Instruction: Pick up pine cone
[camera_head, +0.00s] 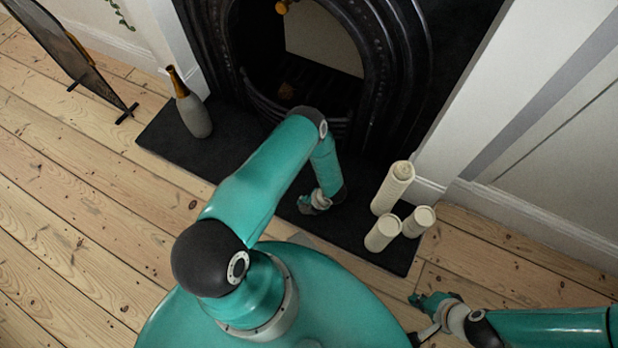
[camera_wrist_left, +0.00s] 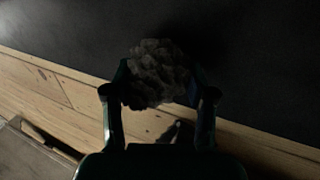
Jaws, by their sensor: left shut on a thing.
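The pine cone (camera_wrist_left: 158,72) shows in the left wrist view as a dark grey, scaly lump between the fingers of my left gripper. My left gripper (camera_head: 315,204) is shut on it, low over the dark hearth slab in the head view. In the head view the pine cone cannot be made out, as the gripper and arm hide it. My right gripper (camera_head: 416,318) is at the lower right, over the floorboards, with its fingers apart and nothing seen between them.
The dark hearth slab (camera_head: 262,172) lies before the black fireplace (camera_head: 385,75). Several pale candles (camera_head: 393,188) stand at its right end. A grey bottle with a brown neck (camera_head: 192,112) stands at its left. A dark framed screen (camera_head: 75,60) stands further left. Floorboards at left are clear.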

